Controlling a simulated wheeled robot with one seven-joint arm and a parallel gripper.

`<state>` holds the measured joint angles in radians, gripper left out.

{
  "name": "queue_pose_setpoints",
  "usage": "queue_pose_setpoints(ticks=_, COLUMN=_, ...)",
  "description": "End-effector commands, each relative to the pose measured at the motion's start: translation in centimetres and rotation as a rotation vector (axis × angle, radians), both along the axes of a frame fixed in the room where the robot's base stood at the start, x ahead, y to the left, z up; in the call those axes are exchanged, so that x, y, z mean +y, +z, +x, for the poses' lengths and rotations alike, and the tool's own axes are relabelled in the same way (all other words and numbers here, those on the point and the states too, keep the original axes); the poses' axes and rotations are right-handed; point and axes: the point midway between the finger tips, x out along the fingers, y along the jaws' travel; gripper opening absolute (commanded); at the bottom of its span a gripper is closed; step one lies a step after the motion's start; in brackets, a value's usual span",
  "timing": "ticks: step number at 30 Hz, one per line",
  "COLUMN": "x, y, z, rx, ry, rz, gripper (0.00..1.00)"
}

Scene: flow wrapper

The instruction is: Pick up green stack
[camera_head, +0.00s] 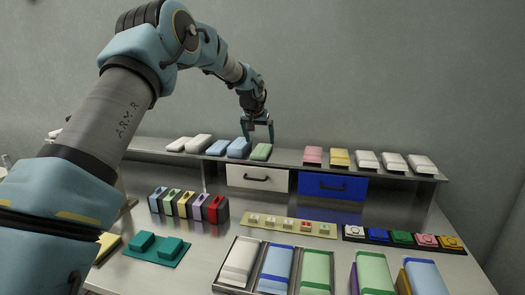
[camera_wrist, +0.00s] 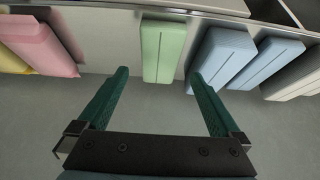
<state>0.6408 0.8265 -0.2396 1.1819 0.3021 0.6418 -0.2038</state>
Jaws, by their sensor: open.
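A light green block, which looks like the green stack (camera_head: 261,152), lies on the raised shelf, just right of two blue blocks. It also shows in the wrist view (camera_wrist: 162,50), at the top centre between my fingers' lines. My gripper (camera_head: 258,137) is above the shelf by the green block, fingers pointing down. In the wrist view my gripper (camera_wrist: 158,80) is open, with one green finger on each side. The green block's near end lies about level with the fingertips, and nothing is held. I cannot tell the height gap. Other green blocks (camera_head: 316,270) lie on the table below.
Blue blocks (camera_wrist: 222,58) lie close beside the right finger. A pink block (camera_wrist: 38,45) is farther left in the wrist view. The shelf (camera_head: 290,158) is bare between the green and pink blocks. White and blue drawers (camera_head: 333,186) hang under it.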

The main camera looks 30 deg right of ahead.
Motion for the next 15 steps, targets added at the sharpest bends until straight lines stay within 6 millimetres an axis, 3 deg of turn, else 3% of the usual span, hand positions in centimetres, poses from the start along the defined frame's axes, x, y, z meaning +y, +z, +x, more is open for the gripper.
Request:
queue_pose_setpoints(ticks=6, x=-0.6, y=-1.1, z=0.5, rx=0.001, ry=0.0, rz=-0.001, gripper=1.0)
queue_pose_setpoints(ticks=15, x=-1.9, y=-4.4, z=1.8, rx=-0.001, ry=0.0, rz=0.001, gripper=1.0)
